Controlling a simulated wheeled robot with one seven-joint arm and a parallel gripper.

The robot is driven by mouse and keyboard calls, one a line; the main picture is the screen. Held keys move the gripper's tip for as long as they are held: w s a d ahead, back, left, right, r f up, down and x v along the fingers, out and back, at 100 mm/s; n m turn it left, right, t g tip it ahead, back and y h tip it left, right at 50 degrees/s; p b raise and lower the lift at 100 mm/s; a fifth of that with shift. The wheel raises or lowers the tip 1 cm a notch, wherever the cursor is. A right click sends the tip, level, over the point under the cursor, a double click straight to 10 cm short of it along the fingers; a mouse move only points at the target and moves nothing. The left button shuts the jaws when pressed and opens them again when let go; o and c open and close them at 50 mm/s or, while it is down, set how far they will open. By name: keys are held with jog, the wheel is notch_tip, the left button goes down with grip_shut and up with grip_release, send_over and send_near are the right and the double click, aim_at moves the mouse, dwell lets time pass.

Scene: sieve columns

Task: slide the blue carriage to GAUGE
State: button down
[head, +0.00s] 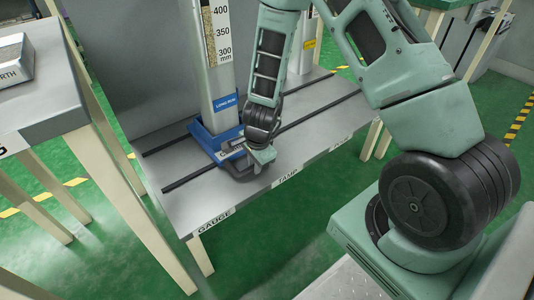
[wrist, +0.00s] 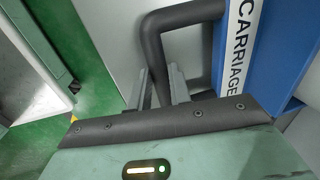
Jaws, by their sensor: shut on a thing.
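The blue carriage (head: 207,140) sits on two dark rails of a grey bench in the head view, carrying a tall pale column (head: 208,60). It stands between the GAUGE label (head: 214,217) and the TAMP label (head: 287,176) on the bench's front edge. Its dark grey loop handle (head: 236,174) sticks out toward the front. In the wrist view, the blue plate marked CARRIAGE (wrist: 240,45) is at the right and the handle (wrist: 152,42) is ahead. My gripper (wrist: 160,88) is shut on the handle; the exact contact is partly hidden.
The rails (head: 178,184) run bare to the left of the carriage toward the bench's left end. Another table (head: 50,110) with a metal block stands at the left, across a gap.

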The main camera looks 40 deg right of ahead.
jog(key=a+p, duration=0.2)
jog(key=a, duration=0.3)
jog(key=a+p, duration=0.3)
jog(key=a, duration=0.3)
jog(key=a+p, duration=0.3)
jog(key=a, duration=0.3)
jog(key=shift+s+a+r, duration=0.15)
jog(key=shift+s+a, duration=0.05)
jog(key=shift+s, duration=0.15)
jog(key=shift+a+p, duration=0.65)
jog(key=shift+a, duration=0.1)
jog(key=shift+a, duration=0.1)
jog(key=c, duration=1.3)
grip_release()
jog(key=shift+r, duration=0.15)
jog(key=s+r+p, duration=0.3)
jog(key=r+p, duration=0.4)
jog(key=r, duration=0.9)
jog(key=shift+r, duration=0.25)
jog(key=shift+s, duration=0.1)
